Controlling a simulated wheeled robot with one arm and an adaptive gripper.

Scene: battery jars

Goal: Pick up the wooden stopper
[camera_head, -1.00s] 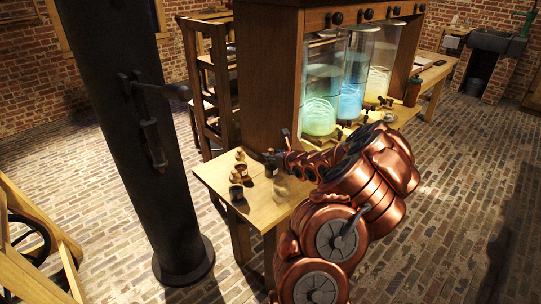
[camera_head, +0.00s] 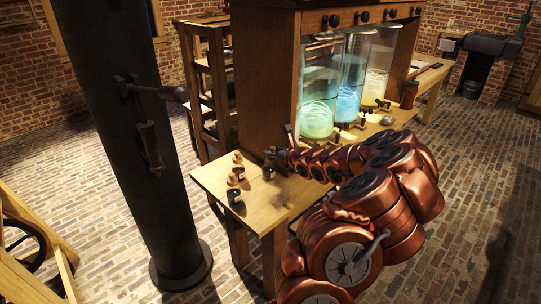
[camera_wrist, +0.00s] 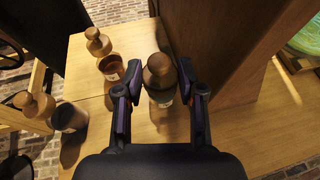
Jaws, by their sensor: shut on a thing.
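My gripper (camera_wrist: 160,88) is shut on a wooden stopper (camera_wrist: 160,72) with a round knob, its fingers on either side of it. A small labelled jar (camera_wrist: 161,98) shows directly below the stopper; whether the stopper is seated in it or just above it I cannot tell. In the head view my gripper (camera_head: 275,157) is at the table's back edge, over the small jar (camera_head: 268,173); the stopper is too small to make out there.
A tall wooden cabinet (camera_wrist: 222,40) rises close on the right. Large glass jars (camera_head: 318,95) stand beyond.

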